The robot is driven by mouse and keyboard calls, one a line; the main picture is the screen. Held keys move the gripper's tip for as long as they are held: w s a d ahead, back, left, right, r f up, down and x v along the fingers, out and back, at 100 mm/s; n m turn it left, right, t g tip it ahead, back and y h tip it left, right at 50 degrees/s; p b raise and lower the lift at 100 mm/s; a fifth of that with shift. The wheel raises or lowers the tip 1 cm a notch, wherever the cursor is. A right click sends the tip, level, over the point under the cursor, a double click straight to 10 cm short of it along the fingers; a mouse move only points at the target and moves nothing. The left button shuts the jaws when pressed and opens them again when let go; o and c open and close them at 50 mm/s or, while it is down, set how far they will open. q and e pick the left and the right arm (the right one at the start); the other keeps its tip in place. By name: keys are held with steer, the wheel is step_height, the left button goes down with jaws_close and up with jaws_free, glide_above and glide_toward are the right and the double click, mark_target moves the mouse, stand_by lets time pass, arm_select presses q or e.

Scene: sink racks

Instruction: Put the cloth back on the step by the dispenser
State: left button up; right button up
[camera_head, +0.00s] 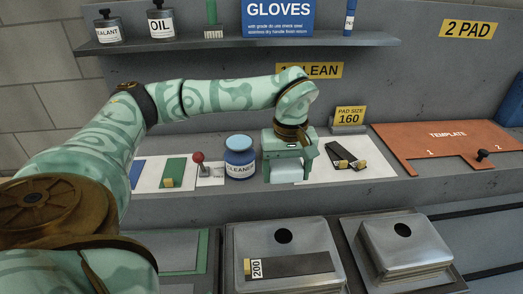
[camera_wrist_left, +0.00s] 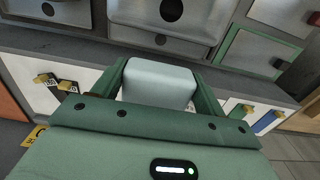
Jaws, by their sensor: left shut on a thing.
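My left gripper (camera_head: 289,177) is shut on a pale blue-grey, folded block-like cloth (camera_head: 285,171). The wrist view shows the cloth (camera_wrist_left: 158,82) between both green fingers. The gripper points down over the step (camera_head: 330,195), just right of the blue-lidded CLEANER jar (camera_head: 240,160), which looks like the dispenser. The cloth is low over the step; I cannot tell whether it touches the surface. The fingers hide part of the cloth's sides. My right gripper is not in view.
Right of the gripper, black tools with yellow tags (camera_head: 346,156) lie on a white mat (camera_head: 377,174). A red-knobbed lever (camera_head: 200,163) stands left of the jar. An orange template (camera_head: 420,143) lies farther right. Metal trays (camera_head: 405,250) sit lower in front.

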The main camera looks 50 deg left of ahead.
mark_target(280, 162)
arm_select(q)
steer(key=w+a+f+b, duration=0.1)
steer(key=w+a+f, duration=0.1)
steer(key=a+f, duration=0.1)
steer(key=w+a+f, duration=0.2)
steer(key=w+a, duration=0.1)
steer(key=w+a+f+b, duration=0.1)
steer(key=w+a+f, duration=0.1)
steer(key=a+f, duration=0.1)
steer(key=shift+w+f+b, duration=0.2)
steer(key=shift+f+b, duration=0.15)
steer(key=shift+w+a+f, duration=0.1)
steer(key=shift+a+f, duration=0.1)
step_height(280, 162, down, 4)
steer(key=shift+a+r+b, duration=0.15)
steer(key=shift+r+b, duration=0.1)
steer(key=shift+b, duration=0.35)
steer(key=shift+r, duration=0.1)
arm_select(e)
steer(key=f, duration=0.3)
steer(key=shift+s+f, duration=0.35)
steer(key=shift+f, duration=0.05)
arm_select(q)
steer(key=o, duration=0.9)
steer(key=shift+o, duration=0.2)
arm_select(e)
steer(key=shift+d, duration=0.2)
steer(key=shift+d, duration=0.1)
